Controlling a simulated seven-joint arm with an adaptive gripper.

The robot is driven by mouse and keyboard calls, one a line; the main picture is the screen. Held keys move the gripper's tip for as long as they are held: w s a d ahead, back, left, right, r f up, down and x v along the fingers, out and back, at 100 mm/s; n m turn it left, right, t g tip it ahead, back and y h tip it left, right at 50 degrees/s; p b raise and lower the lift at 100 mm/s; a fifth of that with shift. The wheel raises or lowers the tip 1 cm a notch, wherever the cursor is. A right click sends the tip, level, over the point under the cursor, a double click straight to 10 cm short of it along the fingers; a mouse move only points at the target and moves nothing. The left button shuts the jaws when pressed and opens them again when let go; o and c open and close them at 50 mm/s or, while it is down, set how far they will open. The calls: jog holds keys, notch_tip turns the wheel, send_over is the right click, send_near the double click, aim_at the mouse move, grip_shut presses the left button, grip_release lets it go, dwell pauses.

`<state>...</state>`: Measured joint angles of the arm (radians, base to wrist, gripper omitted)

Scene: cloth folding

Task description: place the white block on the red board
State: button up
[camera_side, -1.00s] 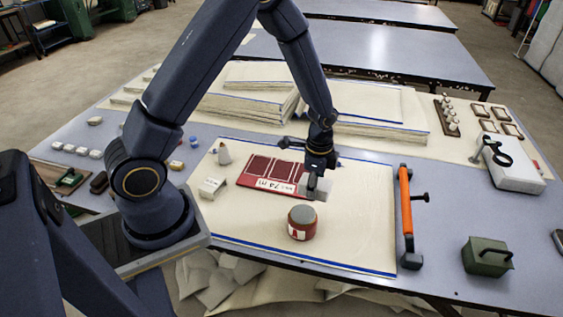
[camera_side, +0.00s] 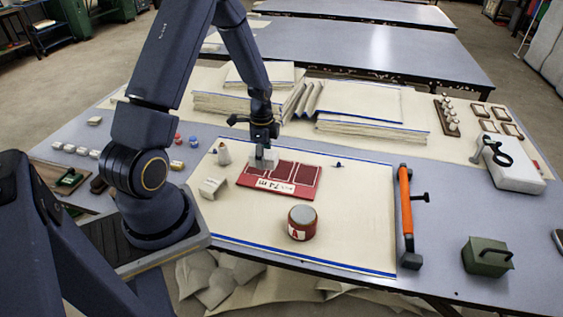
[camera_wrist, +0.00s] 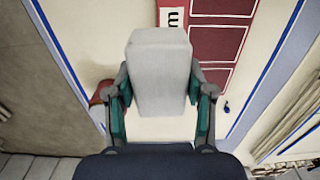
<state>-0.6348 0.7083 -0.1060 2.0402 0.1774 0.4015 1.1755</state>
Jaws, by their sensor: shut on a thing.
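My gripper (camera_wrist: 160,100) is shut on the white block (camera_wrist: 159,70), which looks pale grey, with one finger on each side. In the side view the block (camera_side: 262,160) is at the left end of the red board, covering part of it. The red board (camera_side: 302,176) lies flat on the cream cloth, with dark red panels and a white label along its front edge. In the wrist view the board (camera_wrist: 222,35) shows beyond and to the right of the block. I cannot tell whether the block touches the board.
A red can (camera_side: 302,224) stands in front of the board. A small white box (camera_side: 212,188) and a pale cone (camera_side: 223,153) are to its left. An orange-handled bar (camera_side: 406,215) lies at the right. Cloth stacks (camera_side: 372,127) are behind.

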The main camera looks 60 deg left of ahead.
send_over(280, 174)
jog(key=f, duration=0.7)
jog(key=shift+s+d, duration=0.1)
jog(key=shift+s, duration=0.1)
jog(key=shift+w+f, duration=0.2)
jog(key=shift+f, duration=1.55)
jog(key=shift+f, duration=0.15)
jog(key=o, duration=0.8)
